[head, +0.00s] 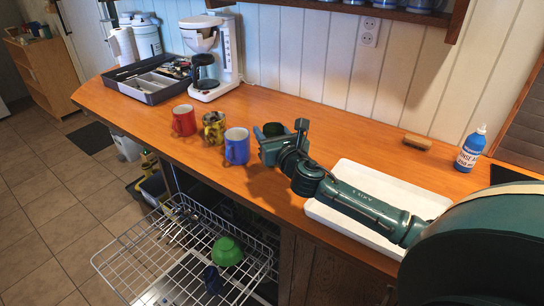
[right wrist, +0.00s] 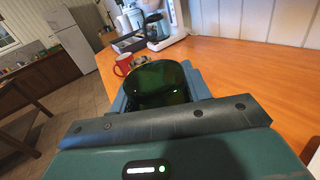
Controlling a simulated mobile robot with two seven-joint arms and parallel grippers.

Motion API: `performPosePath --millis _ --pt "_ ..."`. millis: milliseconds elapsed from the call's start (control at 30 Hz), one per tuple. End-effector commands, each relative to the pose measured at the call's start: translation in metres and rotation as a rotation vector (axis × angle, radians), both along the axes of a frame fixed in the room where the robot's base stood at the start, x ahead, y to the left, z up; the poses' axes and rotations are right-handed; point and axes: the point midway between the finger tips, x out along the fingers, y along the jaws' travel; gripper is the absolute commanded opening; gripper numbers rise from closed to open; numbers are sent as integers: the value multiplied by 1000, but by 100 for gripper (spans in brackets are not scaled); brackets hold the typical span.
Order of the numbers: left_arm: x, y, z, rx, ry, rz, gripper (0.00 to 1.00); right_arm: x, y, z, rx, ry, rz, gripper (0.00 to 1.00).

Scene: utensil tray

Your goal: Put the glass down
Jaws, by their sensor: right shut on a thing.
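The dark green glass (right wrist: 158,88) is between the two fingers of my right gripper (right wrist: 158,92) in the right wrist view, its round rim facing the camera. In the head view my right gripper (head: 284,141) is over the orange counter, just right of the blue mug (head: 237,147), and shut on the glass (head: 273,130). The gripper hides most of the glass there. I cannot tell whether its base touches the counter. My left gripper is not in view.
A red mug (head: 184,121) and a patterned yellow mug (head: 213,128) stand left of the blue one. A white tray (head: 330,222) lies under my right arm. A utensil tray (head: 139,94) and coffee maker (head: 214,85) stand behind left. An open dishwasher rack (head: 130,272) is below. Counter behind the gripper is clear.

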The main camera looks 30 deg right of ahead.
Motion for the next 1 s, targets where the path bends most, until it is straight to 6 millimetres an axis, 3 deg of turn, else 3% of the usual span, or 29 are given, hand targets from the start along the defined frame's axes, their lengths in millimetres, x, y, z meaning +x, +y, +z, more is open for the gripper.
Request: performPosePath --millis 100,500,1000 --pt "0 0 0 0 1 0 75 -1 1 -26 4 7 -2 19" --pt "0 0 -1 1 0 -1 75 0 1 -75 5 3 -2 19" --pt "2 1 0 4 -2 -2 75 0 0 -88 1 2 1 19"
